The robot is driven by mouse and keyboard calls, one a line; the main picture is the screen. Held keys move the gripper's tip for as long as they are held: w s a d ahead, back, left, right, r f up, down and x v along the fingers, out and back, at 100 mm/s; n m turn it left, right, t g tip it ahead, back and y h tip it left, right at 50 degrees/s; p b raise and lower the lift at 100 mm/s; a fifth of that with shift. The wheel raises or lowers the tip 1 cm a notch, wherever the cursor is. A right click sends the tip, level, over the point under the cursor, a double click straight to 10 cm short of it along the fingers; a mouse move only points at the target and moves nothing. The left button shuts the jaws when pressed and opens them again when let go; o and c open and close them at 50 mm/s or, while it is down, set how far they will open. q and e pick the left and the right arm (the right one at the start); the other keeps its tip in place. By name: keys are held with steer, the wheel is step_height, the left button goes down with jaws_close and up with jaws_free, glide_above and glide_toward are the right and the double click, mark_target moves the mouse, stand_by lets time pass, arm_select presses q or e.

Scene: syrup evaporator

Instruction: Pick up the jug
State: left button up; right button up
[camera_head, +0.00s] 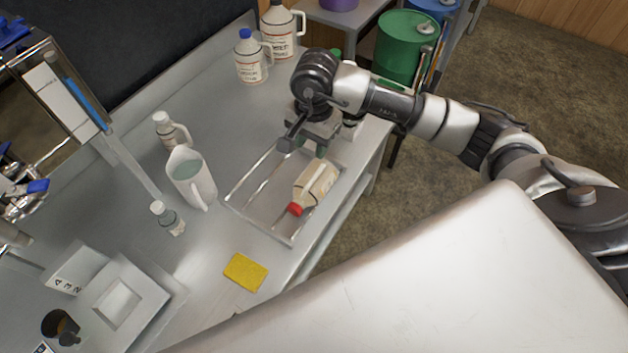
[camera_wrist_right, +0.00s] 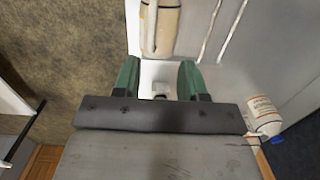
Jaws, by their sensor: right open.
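A cream jug with a red cap (camera_head: 316,187) lies on its side in a shallow metal tray (camera_head: 262,222) near the table's right edge. Its cap end points toward the front. My right gripper (camera_head: 309,148) is open and empty above the tray's far end, just beyond the jug's base. In the right wrist view the jug (camera_wrist_right: 161,22) shows ahead of the open green fingers (camera_wrist_right: 158,80), apart from them. My left gripper is not in view.
A blue-capped jug (camera_head: 249,58) and a larger dark-capped jug (camera_head: 281,30) stand at the back. Small bottles (camera_head: 168,218) stand near the pitcher. A yellow sponge (camera_head: 246,271) lies in front of the tray. A green drum (camera_head: 404,46) stands beyond the table.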

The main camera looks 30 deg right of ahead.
glide_above(319, 170)
steer(key=f, duration=0.5)
steer(key=shift+w+a+f+p, duration=0.1)
steer(key=shift+a+f+p, duration=0.1)
steer(key=shift+a+p, duration=0.2)
steer(key=f, duration=0.1)
steer(key=f+p, duration=0.1)
steer(key=f, duration=0.2)
steer(key=shift+s+d+f, duration=0.1)
steer(key=shift+s+d, duration=0.1)
steer(key=shift+d, duration=0.2)
steer(key=shift+f, duration=0.55)
jaws_close()
steer(key=shift+w+r+p, duration=0.1)
steer(key=shift+r+p, duration=0.05)
steer(key=shift+p, duration=0.15)
